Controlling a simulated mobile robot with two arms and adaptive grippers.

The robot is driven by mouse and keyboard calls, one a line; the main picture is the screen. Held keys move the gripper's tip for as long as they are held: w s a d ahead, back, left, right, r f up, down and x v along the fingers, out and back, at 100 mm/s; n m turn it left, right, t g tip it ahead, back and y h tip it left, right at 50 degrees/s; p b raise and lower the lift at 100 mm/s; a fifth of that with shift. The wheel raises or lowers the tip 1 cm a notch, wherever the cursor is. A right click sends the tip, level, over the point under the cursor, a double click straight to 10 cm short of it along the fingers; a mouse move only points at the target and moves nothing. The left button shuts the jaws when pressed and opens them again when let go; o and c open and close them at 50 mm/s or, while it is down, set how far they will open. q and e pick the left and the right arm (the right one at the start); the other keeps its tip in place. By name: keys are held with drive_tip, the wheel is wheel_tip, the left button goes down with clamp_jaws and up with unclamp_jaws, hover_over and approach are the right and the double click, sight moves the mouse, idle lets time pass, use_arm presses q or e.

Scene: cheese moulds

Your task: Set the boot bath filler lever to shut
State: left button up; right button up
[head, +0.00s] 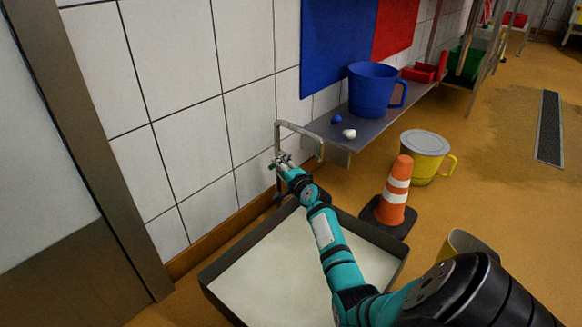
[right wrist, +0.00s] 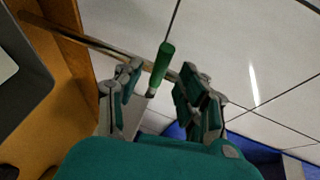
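The boot bath (head: 222,284), a dark-rimmed tray with pale liquid or lining, lies on the floor by the tiled wall. Its filler pipe (head: 300,129), a grey bent tube, comes off the wall above the far end. The lever's green handle (right wrist: 163,62) shows in the right wrist view between the fingers of my right gripper (right wrist: 158,80). The fingers are open, with visible gaps either side of the handle. In the head view my right gripper (head: 282,163) is at the filler and hides much of the valve. My left gripper is not in view.
A steel shelf (head: 345,138) holds a blue jug (head: 374,90) and two small balls. An orange cone (head: 396,190) stands right of the bath, with a yellow lidded bucket (head: 424,157) behind it. A grey door frame (head: 85,130) is at left.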

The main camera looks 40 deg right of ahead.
drive_tip(key=v, duration=0.8)
drive_tip(key=shift+f, duration=0.1)
